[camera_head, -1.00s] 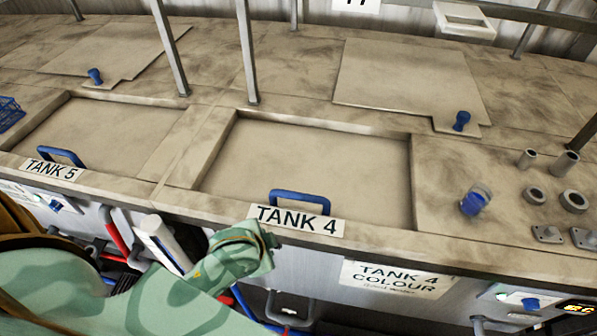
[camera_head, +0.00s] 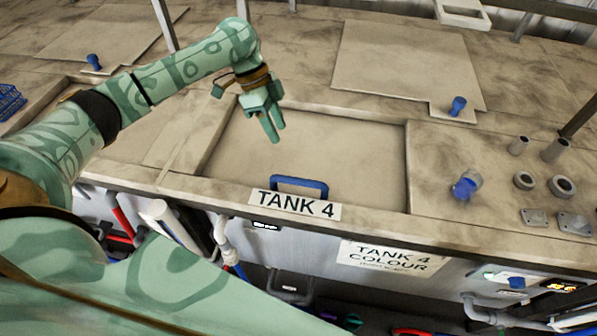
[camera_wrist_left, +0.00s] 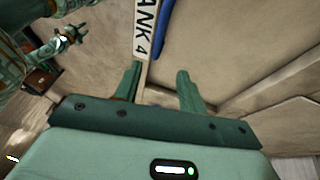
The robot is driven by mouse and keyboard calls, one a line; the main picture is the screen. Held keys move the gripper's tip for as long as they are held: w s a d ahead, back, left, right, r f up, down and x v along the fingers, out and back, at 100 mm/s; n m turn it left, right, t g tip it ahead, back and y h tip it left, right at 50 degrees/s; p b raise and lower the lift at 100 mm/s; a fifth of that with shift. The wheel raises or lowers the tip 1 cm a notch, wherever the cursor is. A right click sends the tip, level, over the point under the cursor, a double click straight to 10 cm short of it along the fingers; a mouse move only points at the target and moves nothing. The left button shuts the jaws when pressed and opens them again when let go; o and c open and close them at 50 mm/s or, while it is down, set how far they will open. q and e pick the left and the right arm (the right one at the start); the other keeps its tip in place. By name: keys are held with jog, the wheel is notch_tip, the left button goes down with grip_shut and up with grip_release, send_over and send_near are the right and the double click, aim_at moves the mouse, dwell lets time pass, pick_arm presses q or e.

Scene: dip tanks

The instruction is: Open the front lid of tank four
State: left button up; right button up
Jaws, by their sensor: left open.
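The front lid of tank four (camera_head: 335,150) is a flat beige panel lying shut in its recessed frame. Its blue bar handle (camera_head: 300,184) stands at the front edge, just behind the TANK 4 label (camera_head: 296,205). My left gripper (camera_head: 274,134) hangs above the left back part of this lid, fingers pointing down, apart from the handle. In the left wrist view its two green fingers (camera_wrist_left: 157,82) are spread and empty. The blue handle (camera_wrist_left: 167,28) and the label (camera_wrist_left: 142,30) show beyond them at the top. My right gripper is not identifiable in the head view.
A rear lid (camera_head: 400,65) with a blue knob (camera_head: 457,105) lies behind. A blue jar-like object (camera_head: 466,185) and several grey pipe stubs (camera_head: 555,150) stand on the right. A metal post (camera_head: 165,25) rises at back left. My left arm covers most of tank five.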

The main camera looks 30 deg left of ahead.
aim_at(301, 179)
pick_arm(q)
jog(key=x, duration=1.5)
jog(key=shift+d, duration=0.2)
jog(key=shift+b, duration=0.3)
grip_shut()
